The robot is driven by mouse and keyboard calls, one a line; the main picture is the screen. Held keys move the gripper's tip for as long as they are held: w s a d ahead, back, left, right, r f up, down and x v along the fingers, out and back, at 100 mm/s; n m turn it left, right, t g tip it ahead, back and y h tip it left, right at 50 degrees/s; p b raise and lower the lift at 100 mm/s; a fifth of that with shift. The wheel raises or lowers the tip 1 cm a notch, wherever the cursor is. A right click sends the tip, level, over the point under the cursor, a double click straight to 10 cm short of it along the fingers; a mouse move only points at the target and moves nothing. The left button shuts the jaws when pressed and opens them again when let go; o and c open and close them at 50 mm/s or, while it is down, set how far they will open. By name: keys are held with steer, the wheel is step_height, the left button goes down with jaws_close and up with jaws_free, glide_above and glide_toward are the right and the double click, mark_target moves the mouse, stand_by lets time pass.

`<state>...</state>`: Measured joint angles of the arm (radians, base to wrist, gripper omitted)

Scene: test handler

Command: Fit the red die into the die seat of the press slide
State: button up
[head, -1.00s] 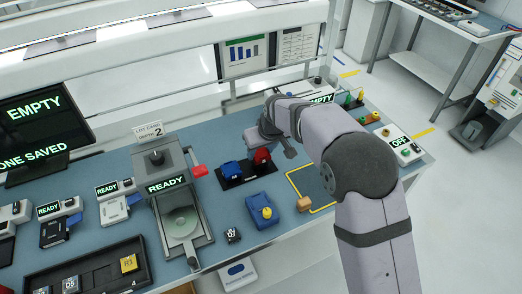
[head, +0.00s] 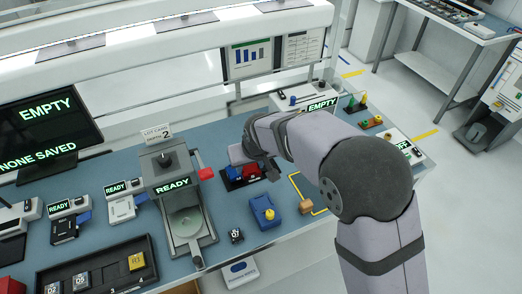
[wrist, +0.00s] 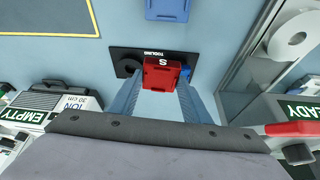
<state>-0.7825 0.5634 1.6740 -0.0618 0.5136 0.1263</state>
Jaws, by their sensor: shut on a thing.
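The red die (wrist: 163,74), marked S, is between the two fingers of my gripper (wrist: 160,82) in the wrist view. My gripper is shut on it. The die is over the black tooling tray (wrist: 203,55); I cannot tell whether it still touches the tray. In the head view the red die (head: 253,172) shows beside a blue die (head: 233,174), with my fingers mostly hidden by the arm. The press slide (head: 184,228) extends forward from the press marked READY, left of the tray. Its round seat (head: 184,221) looks empty, and it also shows in the wrist view (wrist: 293,38).
The press (head: 162,160) has a red handle (head: 205,174) sticking out toward the tray. A blue block with a yellow knob (head: 262,206) stands in front of the tray. Bare bench lies between press and tray.

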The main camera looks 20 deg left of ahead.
steer(key=s+r+m+p, duration=0.1)
steer(key=s+r+p, duration=0.25)
steer(key=s, duration=0.75)
steer(key=s+a+r+n+b, duration=0.1)
steer(key=s+a+n+b, duration=0.1)
steer(key=s+a, duration=0.7)
steer(key=shift+a, duration=1.1)
steer(key=shift+s, duration=0.1)
steer(key=shift+f+b, duration=2.65)
steer(key=shift+f, duration=0.25)
steer(key=shift+f+b, duration=1.2)
steer(key=shift+b, duration=0.2)
steer(key=o, duration=1.2)
steer(key=shift+r, duration=0.1)
steer(key=shift+b+v, duration=1)
steer(key=shift+v, duration=2.6)
